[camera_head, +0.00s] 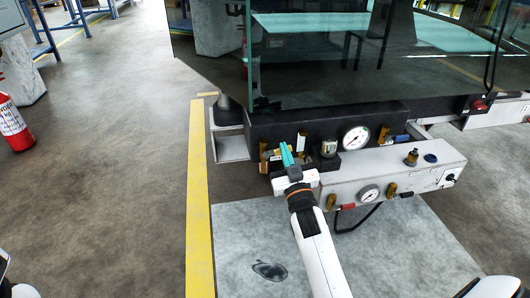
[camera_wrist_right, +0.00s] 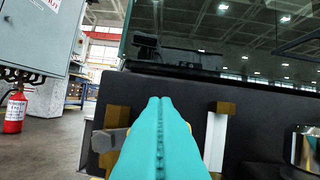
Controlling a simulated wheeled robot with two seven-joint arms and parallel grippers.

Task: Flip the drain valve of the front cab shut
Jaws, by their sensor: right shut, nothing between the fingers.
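My right gripper (camera_head: 286,154) reaches up to the dark front panel (camera_head: 330,130) of the cab. Its teal fingers are shut with nothing between them, and they also fill the middle of the right wrist view (camera_wrist_right: 160,120). Just left of the fingers is a brass valve (camera_wrist_right: 118,120) with a grey lever (camera_wrist_right: 103,141) pointing sideways. Just right of them is another brass valve with a pale upright lever (camera_wrist_right: 215,143). In the head view these valves are small and partly behind my gripper. I cannot tell whether the fingertips touch either lever. My left gripper is not in view.
A pressure gauge (camera_head: 356,138) and a valve with a blue lever (camera_head: 398,138) sit right of my gripper. A pale box (camera_head: 428,172) with a gauge and a red lever (camera_head: 348,207) juts out below. A fire extinguisher (camera_head: 14,125) stands far left.

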